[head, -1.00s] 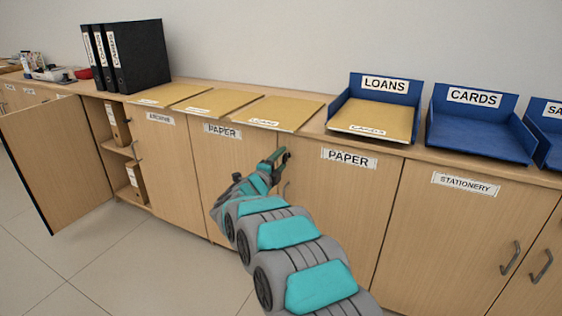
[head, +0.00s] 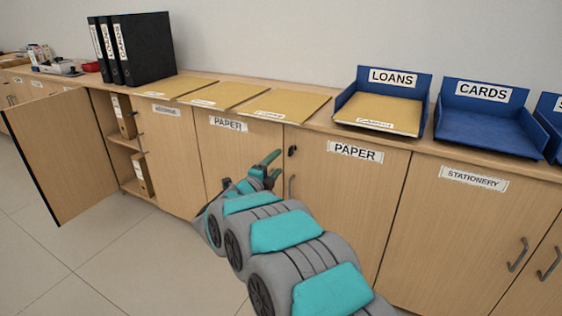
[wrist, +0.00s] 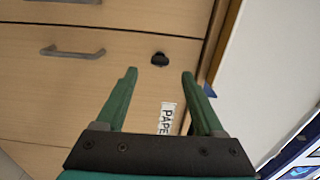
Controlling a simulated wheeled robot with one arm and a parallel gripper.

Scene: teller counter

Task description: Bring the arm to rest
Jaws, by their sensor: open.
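My gripper (head: 268,168) is in front of the paper cupboard doors in the head view, below the counter top. In the wrist view my gripper (wrist: 160,75) shows two green fingers spread apart with nothing between them. Beyond the fingers are a cupboard door with a grey handle (wrist: 73,52), a dark round lock (wrist: 159,59) and a paper label (wrist: 166,118). I cannot tell the exact gap between the fingertips and the door.
On the counter are several tan folders, black binders (head: 145,48), a blue loans tray (head: 425,100) holding a folder (head: 378,111), and an empty cards tray (head: 488,130). An open cupboard door (head: 65,155) swings out at the left. The floor (head: 110,260) in front is clear.

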